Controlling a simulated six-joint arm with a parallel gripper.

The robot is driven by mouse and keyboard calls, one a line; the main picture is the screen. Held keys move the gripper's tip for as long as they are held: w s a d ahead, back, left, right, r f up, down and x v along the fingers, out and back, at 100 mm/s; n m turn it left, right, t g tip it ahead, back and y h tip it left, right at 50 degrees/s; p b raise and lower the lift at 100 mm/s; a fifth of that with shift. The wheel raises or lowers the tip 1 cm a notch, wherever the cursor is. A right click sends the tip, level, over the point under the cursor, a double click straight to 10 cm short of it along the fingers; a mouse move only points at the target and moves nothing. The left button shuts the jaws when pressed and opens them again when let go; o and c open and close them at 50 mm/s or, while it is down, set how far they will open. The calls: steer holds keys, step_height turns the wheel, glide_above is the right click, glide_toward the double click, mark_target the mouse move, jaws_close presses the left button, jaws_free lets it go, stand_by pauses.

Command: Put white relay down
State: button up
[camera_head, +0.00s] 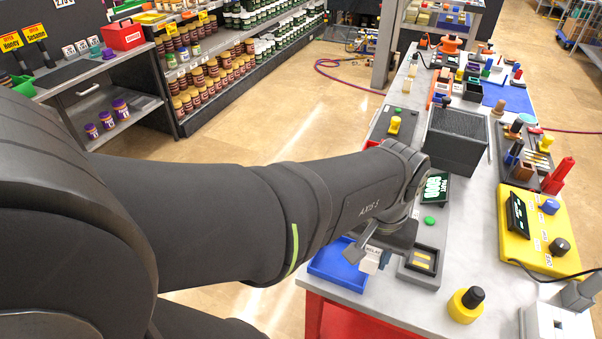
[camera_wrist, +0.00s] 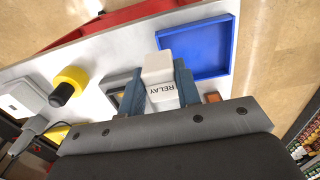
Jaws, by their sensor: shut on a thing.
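The white relay (camera_wrist: 158,80), a white block lettered RELAY, is between the two fingers of my gripper (camera_wrist: 160,88) in the wrist view. My gripper is shut on it. In the head view the relay (camera_head: 371,262) shows below my wrist, beside the blue tray (camera_head: 328,264). In the wrist view the blue tray (camera_wrist: 228,62) lies just right of the relay and looks empty. A grey socket block (camera_head: 422,264) with a dark recess and yellow contacts stands to the right of the relay in the head view. I cannot tell how high the relay is above the table.
A yellow base with a black knob (camera_head: 466,304) stands near the table's front. A yellow panel (camera_head: 540,237) with a display and knobs is at the right. A dark box (camera_head: 457,139) stands farther back. Bare grey tabletop (camera_head: 467,225) lies between the socket and the yellow panel.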

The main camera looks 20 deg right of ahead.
steer(key=w+f, duration=0.1)
steer(key=w, duration=0.1)
steer(key=w+a+f, duration=0.1)
steer(key=w, duration=0.1)
steer(key=w+f, duration=0.2)
steer(key=shift+w+a+f, duration=0.1)
steer(key=shift+w+a, duration=0.1)
steer(key=shift+w, duration=0.2)
steer(key=shift+f, duration=2)
steer(key=shift+f, duration=0.15)
steer(key=o, duration=1.1)
steer(key=shift+c, duration=0.2)
step_height(320, 180, up, 12)
steer(key=shift+r, duration=0.2)
steer(key=shift+f, duration=0.1)
